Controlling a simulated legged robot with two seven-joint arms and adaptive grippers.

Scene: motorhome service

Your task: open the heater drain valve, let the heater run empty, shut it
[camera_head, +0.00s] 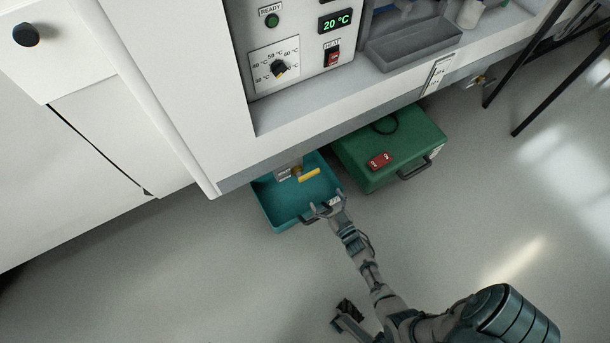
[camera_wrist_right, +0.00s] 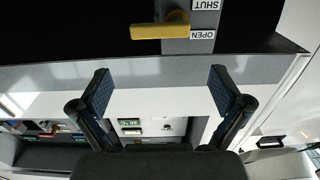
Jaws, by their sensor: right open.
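The drain valve's yellow lever (camera_head: 310,175) sits on a brass body under the cabinet's lower edge, above a teal tray (camera_head: 270,213). In the right wrist view the lever (camera_wrist_right: 155,31) lies crosswise over a grey plate marked SHUT and OPEN. Its end points away from the OPEN label, and I cannot tell the valve's setting. My right gripper (camera_head: 325,208) is open and empty at the tray's near rim, short of the lever. Its two fingers (camera_wrist_right: 160,92) stand apart in the wrist view, with the lever beyond them. No water shows.
The heater panel (camera_head: 290,50) has a green READY lamp (camera_head: 272,20), a 20 °C display (camera_head: 335,22), a dial (camera_head: 279,68) and a red HEAT switch (camera_head: 332,58). A green case (camera_head: 400,140) stands right of the tray. Thin black legs (camera_head: 520,60) stand far right. The near floor is clear.

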